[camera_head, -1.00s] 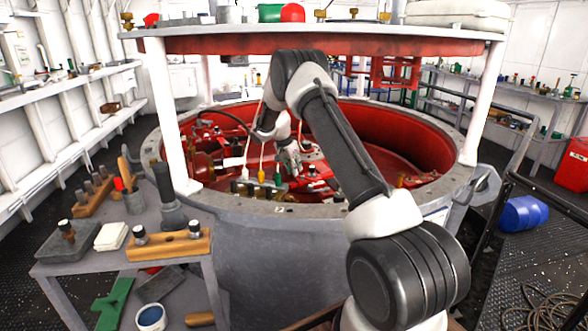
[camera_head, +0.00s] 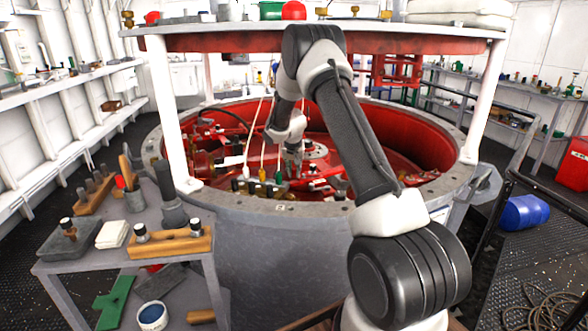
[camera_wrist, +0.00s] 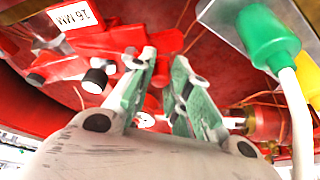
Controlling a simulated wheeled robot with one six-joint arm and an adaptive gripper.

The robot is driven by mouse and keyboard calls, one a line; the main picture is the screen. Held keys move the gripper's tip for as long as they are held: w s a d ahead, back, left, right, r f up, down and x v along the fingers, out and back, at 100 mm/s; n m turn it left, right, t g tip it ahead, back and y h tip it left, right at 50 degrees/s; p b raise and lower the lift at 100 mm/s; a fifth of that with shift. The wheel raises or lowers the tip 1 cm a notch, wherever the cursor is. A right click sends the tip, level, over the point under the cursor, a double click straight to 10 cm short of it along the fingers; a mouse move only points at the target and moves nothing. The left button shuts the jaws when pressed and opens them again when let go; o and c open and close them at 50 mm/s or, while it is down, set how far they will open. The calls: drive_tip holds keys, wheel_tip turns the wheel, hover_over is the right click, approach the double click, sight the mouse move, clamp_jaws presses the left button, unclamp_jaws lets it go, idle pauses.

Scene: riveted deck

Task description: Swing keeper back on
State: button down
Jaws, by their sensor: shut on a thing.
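My gripper (camera_head: 293,158) reaches down into the red-lined round housing, under the raised top plate. In the wrist view, my gripper (camera_wrist: 165,60) has its two green-padded fingers close around a narrow red part (camera_wrist: 162,72), which looks like the keeper. Much of this part is hidden by the fingers, and I cannot tell whether it is seated. A red fitting (camera_wrist: 110,42) with arms lies just beyond the left finger. In the head view the keeper is too small and covered to make out.
A green plug (camera_wrist: 268,38) with a white cable is close at the right in the wrist view. A white tag (camera_wrist: 75,17) is at upper left. The grey housing rim (camera_head: 315,210) and white posts (camera_head: 170,115) surround my arm. A tool bench (camera_head: 75,262) stands left.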

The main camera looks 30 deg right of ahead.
drive_tip(key=shift+s+a+n+y, duration=0.1)
drive_tip(key=shift+s+n+y, duration=0.2)
drive_tip(key=shift+n, duration=0.45)
drive_tip(key=shift+s+n+y, duration=0.2)
drive_tip(key=shift+n+y, duration=0.1)
drive_tip(key=shift+n, duration=0.45)
drive_tip(key=shift+s, duration=0.1)
drive_tip(key=c, duration=1.4)
unclamp_jaws()
drive_tip(key=shift+o, duration=0.2)
drive_tip(key=v, duration=1.2)
drive_tip(key=shift+s, duration=0.25)
drive_tip(key=shift+f, duration=0.2)
